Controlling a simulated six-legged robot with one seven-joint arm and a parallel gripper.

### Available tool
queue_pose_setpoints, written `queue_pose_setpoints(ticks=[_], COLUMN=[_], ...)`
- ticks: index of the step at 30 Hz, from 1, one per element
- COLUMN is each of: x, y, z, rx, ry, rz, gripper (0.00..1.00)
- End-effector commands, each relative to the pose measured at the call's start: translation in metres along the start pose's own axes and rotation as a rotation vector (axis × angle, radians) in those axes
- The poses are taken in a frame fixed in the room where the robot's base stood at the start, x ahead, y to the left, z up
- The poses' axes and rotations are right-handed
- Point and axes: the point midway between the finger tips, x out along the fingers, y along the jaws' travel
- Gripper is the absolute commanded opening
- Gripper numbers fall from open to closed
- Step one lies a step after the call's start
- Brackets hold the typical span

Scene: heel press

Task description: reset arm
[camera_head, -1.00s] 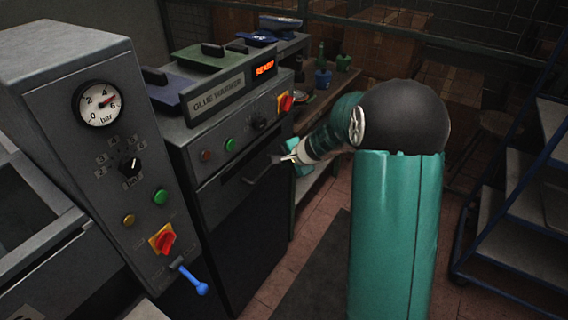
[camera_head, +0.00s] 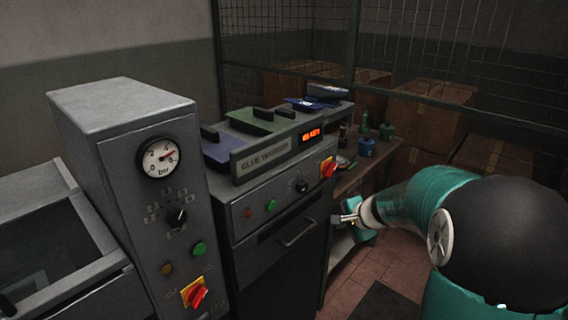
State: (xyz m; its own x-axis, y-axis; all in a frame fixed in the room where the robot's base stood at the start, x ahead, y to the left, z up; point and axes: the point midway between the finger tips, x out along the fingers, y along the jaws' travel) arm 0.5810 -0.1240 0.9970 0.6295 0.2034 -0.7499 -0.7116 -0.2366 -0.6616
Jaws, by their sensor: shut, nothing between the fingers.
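My gripper (camera_head: 340,219) is shut and empty. It is at the end of my green arm, just right of the glue warmer's front and apart from its drawer handle (camera_head: 297,233). The glue warmer (camera_head: 262,165) is a grey cabinet with an orange lit display (camera_head: 310,135) and a drawer that looks closed. My arm's upper links fill the lower right of the view.
A grey press control box (camera_head: 120,150) with a pressure gauge (camera_head: 159,157) and red switch (camera_head: 196,293) stands at left. A wooden bench (camera_head: 372,165) with small pots is behind my gripper. Cardboard boxes (camera_head: 425,110) stand by the mesh fence. Some tiled floor (camera_head: 350,285) is clear.

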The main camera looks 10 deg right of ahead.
Motion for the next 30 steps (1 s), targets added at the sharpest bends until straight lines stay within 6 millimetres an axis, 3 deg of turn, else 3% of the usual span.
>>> queue_pose_setpoints(ticks=[5,13,21,27,30], x=[-0.028,-0.109,-0.182,-0.225,-0.236], y=[-0.01,-0.003,0.042,0.083,0.097], z=[0.034,0.125,0.186,0.206,0.208], rx=[-0.136,-0.549,-0.94,-1.182,-1.255], ry=[-0.028,-0.093,-0.101,-0.069,-0.051], rz=[0.008,0.072,0.171,0.256,0.287], gripper=[0.0,0.0,0.0,0.0,0.0])
